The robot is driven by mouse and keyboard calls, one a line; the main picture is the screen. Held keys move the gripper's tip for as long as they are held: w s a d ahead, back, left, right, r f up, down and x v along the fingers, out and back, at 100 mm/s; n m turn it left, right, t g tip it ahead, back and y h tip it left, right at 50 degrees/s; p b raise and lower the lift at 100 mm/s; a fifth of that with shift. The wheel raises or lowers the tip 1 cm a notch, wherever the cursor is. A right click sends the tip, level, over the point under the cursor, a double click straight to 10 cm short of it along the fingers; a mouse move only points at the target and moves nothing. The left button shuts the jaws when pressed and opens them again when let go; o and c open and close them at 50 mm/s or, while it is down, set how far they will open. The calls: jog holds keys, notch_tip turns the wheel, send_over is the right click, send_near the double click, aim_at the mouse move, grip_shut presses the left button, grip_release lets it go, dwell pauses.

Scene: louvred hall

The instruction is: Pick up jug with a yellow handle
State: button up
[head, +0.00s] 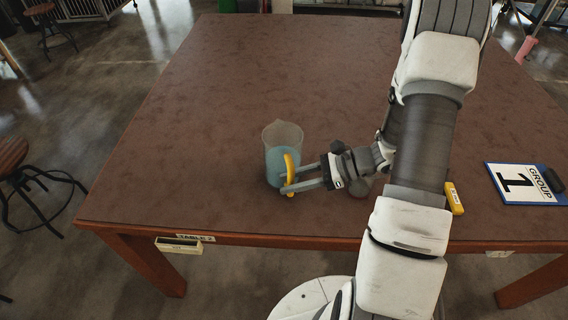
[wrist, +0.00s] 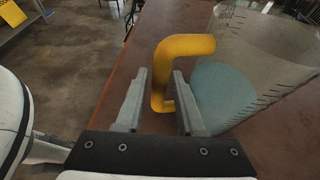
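The jug (head: 281,142) is a clear beaker-like vessel with a yellow handle (head: 290,174) and bluish contents, standing upright on the brown table near its front edge. The jug also shows at the right of the wrist view (wrist: 262,70), with its yellow handle (wrist: 178,80) in the middle. My gripper (head: 288,185) reaches the handle from the right. In the wrist view my gripper (wrist: 160,98) is open, with one finger on each side of the handle's lower part. A gap shows on the left finger's side; the right finger is close to the handle, and I cannot tell if it touches.
The table (head: 200,100) is mostly clear to the left and behind the jug. A clipboard marked Group 1 (head: 520,184) and a small yellow object (head: 453,198) lie at the right. A stool (head: 15,160) stands left of the table. Something round partly shows behind my gripper.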

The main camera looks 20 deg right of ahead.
jog(key=x, duration=0.3)
jog(key=shift+a, duration=0.2)
jog(key=shift+c, duration=0.2)
grip_shut()
dwell(1.1)
